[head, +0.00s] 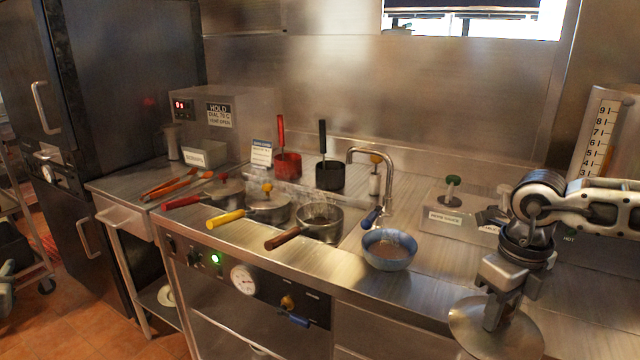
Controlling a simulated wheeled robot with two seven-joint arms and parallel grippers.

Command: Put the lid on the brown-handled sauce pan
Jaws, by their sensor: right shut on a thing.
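My right gripper (497,308) is at the lower right, pointing down and shut on a round metal lid (478,337). The lid is at the front edge of the counter, well right of the pan. The fingers hide the lid's knob, and I cannot tell whether the lid is raised or touches the counter. My left gripper is out of view.
A blue bowl (389,252) stands between the pan and the lid, in front of the tap (388,185). Lidded yellow-handled (268,210) and red-handled (222,192) pans stand left. Red (288,165) and black (330,176) upright-handled pots stand behind.

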